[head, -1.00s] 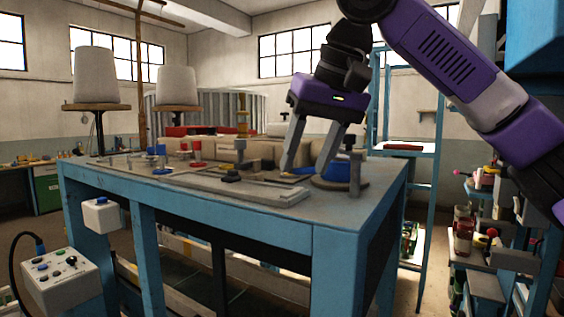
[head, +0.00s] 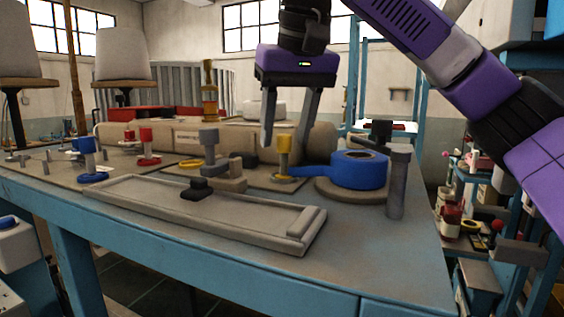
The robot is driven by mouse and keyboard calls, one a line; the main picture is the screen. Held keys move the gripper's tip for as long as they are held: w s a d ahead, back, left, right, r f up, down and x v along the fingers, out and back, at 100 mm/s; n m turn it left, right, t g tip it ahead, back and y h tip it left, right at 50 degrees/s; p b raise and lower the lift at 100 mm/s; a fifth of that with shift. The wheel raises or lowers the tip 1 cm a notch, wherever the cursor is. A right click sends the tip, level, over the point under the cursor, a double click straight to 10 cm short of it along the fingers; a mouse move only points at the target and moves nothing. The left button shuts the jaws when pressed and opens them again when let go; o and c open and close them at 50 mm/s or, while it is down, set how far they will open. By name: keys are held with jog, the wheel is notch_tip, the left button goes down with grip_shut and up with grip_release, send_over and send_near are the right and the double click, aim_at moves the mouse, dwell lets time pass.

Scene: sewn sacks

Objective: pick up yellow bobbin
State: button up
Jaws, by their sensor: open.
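The yellow bobbin (head: 283,146) stands upright on a flat plate on the workbench, right of centre in the head view. In the picture the bobbin shows between the fingers, with nothing gripped. The left fingertip ends beside the bobbin's upper part.
A blue roll (head: 358,170) sits right of the bobbin on a round base, next to a grey post (head: 397,182). A grey spindle (head: 209,147) stands to the left, with red (head: 147,144) and blue (head: 88,156) bobbins beyond. A long sack (head: 175,137) lies behind. A shallow grey tray (head: 150,200) lies in front.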

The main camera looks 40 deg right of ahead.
aim_at(282, 152)
jog(key=x, duration=0.2)
jog(key=p+x, duration=0.1)
jog(key=x, duration=0.1)
jog(key=shift+w+d+f, duration=0.15)
jog(key=shift+w+f, duration=0.15)
jog(key=shift+w, duration=0.05)
grip_shut()
